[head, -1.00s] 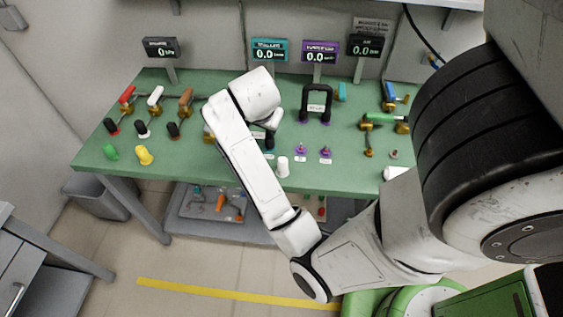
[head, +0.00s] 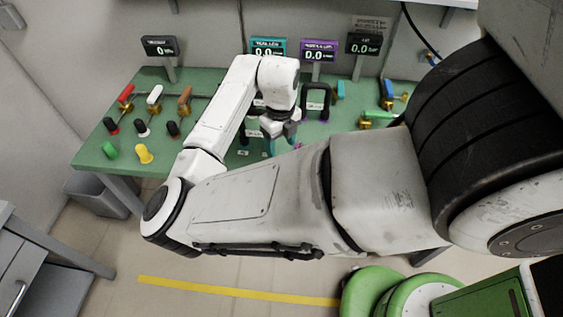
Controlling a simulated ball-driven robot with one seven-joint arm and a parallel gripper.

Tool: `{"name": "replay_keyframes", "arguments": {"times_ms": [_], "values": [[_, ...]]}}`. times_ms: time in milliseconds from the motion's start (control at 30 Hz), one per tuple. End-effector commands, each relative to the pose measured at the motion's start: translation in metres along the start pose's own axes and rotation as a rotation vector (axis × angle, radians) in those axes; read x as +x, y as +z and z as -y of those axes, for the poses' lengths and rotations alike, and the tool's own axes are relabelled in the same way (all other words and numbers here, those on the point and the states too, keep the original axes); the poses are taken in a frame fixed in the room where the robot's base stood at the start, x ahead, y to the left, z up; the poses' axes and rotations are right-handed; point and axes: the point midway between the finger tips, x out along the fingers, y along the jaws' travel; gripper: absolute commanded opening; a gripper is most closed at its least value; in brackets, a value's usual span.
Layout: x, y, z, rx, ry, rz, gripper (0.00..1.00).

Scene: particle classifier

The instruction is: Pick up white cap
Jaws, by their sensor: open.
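The white cap is not visible now. Where a small upright white cap stood near the front edge of the green table (head: 90,150), my forearm covers the view. My gripper (head: 281,142) is over the middle of the table, pointing down, beside the black handle frame (head: 317,97). Its jaws are open, and the fingertips are partly hidden by my forearm. I cannot tell how far it is from the white cap.
A green cap (head: 109,150) and a yellow cap (head: 144,154) stand at the table's front left. Valves with red (head: 126,92), white (head: 154,94) and brown (head: 185,93) handles are behind them. Small display screens (head: 268,48) stand along the back.

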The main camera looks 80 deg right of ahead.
Motion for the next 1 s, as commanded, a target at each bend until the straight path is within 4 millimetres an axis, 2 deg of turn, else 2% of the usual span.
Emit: {"name": "replay_keyframes", "arguments": {"times_ms": [133,367,633,767,967,1000], "values": [[0.019,0.000,0.000,-0.003,0.000,-0.001,0.63],[0.034,-0.001,0.001,-0.004,-0.001,-0.001,0.63],[0.071,-0.002,0.002,-0.005,-0.001,-0.001,0.63],[0.079,-0.002,0.002,-0.005,-0.002,0.001,0.63],[0.080,-0.002,0.002,-0.004,-0.002,0.002,0.63],[0.080,-0.002,0.002,-0.004,-0.002,0.002,0.60]]}}
